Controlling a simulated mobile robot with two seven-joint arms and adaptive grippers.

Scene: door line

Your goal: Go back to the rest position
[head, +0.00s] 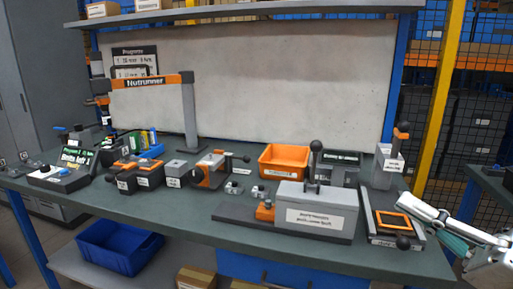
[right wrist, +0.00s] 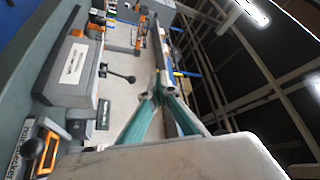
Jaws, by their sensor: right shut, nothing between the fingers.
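My right gripper (head: 408,200) comes in from the right edge of the head view, at the right end of the workbench. Its fingertips are over or near the device with an orange-framed panel (head: 393,222); I cannot tell the height. In the right wrist view the teal fingers of the right gripper (right wrist: 160,88) meet at the tips, shut with nothing between them. My left gripper is not in view.
The workbench (head: 200,212) carries a large grey press-like block (head: 320,215), an orange bin (head: 284,160), a nutrunner stand (head: 188,110) and several small fixtures. A blue crate (head: 118,247) sits on the lower shelf. A yellow post (head: 437,100) and mesh fence stand behind right.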

